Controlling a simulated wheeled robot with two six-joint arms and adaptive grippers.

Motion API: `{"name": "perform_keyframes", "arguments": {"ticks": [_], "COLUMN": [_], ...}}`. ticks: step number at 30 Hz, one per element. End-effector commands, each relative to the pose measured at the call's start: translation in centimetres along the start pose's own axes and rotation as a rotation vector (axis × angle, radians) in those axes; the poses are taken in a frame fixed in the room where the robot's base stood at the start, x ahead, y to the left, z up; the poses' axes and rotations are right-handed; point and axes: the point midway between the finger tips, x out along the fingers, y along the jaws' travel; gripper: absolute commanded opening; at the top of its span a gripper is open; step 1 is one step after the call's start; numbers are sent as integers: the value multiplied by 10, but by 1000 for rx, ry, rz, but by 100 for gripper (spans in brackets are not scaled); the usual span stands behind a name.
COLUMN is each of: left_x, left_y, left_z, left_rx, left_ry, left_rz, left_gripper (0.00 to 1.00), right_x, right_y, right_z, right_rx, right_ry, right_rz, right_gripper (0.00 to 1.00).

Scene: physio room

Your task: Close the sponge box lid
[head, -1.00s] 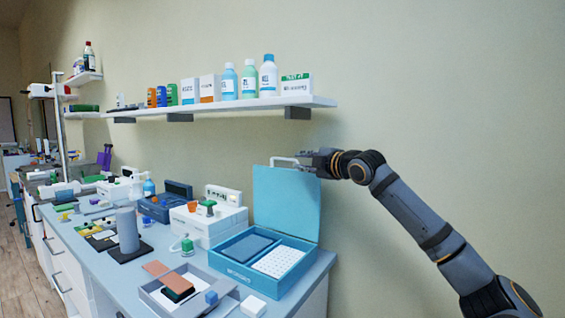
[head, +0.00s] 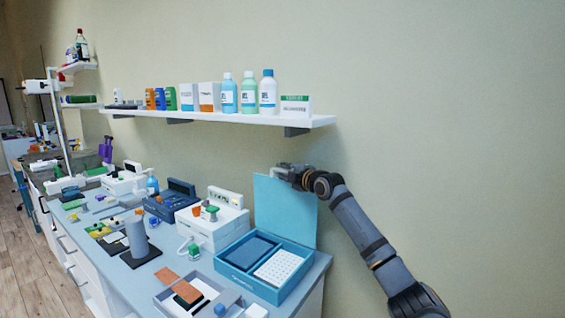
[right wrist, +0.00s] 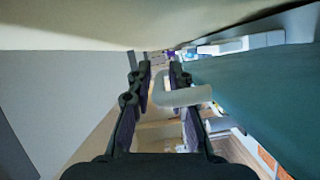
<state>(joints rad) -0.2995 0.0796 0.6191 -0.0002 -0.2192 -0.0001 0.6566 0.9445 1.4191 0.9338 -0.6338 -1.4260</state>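The blue sponge box (head: 236,279) stands at the right end of the counter. Its lid (head: 270,210) is up, standing nearly vertical at the back. My right gripper (head: 285,173) is at the lid's top edge in the head view. In the right wrist view the lid (right wrist: 265,95) fills the right side. A pale handle (right wrist: 185,97) reaches in between the two dark fingers of my right gripper (right wrist: 160,80). The fingers are apart, with a gap around the handle; contact is unclear. My left gripper is not in view.
A grey tray (head: 165,299) with small items sits in front of the box. A white device (head: 212,222) stands left of it. A wall shelf (head: 225,120) with bottles and cartons hangs above. The wall right of the lid is bare.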

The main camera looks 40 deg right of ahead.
Motion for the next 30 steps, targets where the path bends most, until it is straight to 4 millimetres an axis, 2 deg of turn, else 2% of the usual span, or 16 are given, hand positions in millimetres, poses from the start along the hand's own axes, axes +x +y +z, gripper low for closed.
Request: {"name": "perform_keyframes", "arguments": {"ticks": [9, 13, 30], "left_x": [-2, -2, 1], "left_y": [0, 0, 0], "left_z": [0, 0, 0], "left_rx": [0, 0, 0], "left_ry": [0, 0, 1], "left_rz": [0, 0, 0], "left_gripper": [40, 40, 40], "right_x": [3, 2, 0], "right_y": [-1, -1, -4], "right_z": [0, 0, -5], "right_rx": [0, 0, -24], "right_ry": [0, 0, 0], "right_rz": [0, 0, 7], "right_gripper": [18, 1, 0]}}
